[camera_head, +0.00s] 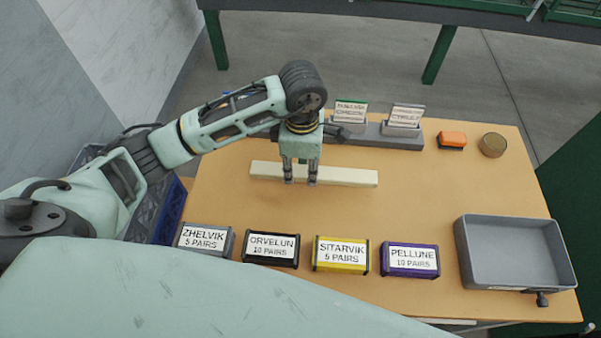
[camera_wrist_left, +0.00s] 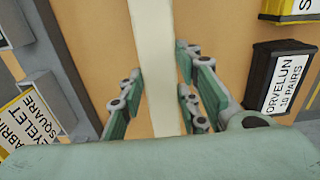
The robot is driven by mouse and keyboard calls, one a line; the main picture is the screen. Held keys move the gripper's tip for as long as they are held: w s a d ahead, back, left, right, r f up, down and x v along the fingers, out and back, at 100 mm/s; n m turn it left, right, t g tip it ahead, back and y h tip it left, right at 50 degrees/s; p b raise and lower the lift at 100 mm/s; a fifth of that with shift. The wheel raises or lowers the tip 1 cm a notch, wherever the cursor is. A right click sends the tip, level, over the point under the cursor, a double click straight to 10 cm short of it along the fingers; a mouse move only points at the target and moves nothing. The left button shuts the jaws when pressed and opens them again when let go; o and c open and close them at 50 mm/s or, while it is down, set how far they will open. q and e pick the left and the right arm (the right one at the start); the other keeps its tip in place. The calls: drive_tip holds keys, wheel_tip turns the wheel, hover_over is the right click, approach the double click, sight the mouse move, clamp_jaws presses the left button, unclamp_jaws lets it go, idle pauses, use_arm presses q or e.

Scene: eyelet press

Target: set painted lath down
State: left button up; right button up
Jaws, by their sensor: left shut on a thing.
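The painted lath (camera_head: 345,177) is a long cream-white bar lying across the middle of the wooden table, running left to right in the head view. My left gripper (camera_head: 300,182) points down over it, left of its middle, and is shut on it. In the left wrist view the lath (camera_wrist_left: 155,40) runs between the fingers of the left gripper (camera_wrist_left: 160,85). The lath looks level and at or very near the tabletop; I cannot tell whether it touches. The fingers hide a short part of it. My right gripper is not in view.
Labelled boxes line the near side: ZHELVIK (camera_head: 203,241), ORVELUN (camera_head: 271,248), SITARVIK (camera_head: 341,254) and PELLUNE (camera_head: 410,260). A grey card holder (camera_head: 385,139), orange block (camera_head: 452,139) and round tin (camera_head: 492,145) stand behind. A grey tray (camera_head: 514,252) is near right. Tabletop (camera_head: 450,190) right of the lath is clear.

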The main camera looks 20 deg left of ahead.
sight(301, 172)
use_arm(q)
drive_tip(key=shift+s+a+f, duration=0.15)
drive_tip(key=shift+s+f, duration=0.05)
wheel_tip(301, 172, down, 3)
drive_tip(key=shift+f+p, duration=0.15)
drive_tip(key=shift+p, duration=0.3)
drive_tip(key=shift+f, duration=0.3)
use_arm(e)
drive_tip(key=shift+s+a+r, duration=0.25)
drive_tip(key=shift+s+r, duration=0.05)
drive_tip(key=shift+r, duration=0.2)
use_arm(q)
drive_tip(key=shift+f, duration=0.2)
drive_tip(key=o, duration=1.3)
drive_tip(key=shift+c, duration=0.2)
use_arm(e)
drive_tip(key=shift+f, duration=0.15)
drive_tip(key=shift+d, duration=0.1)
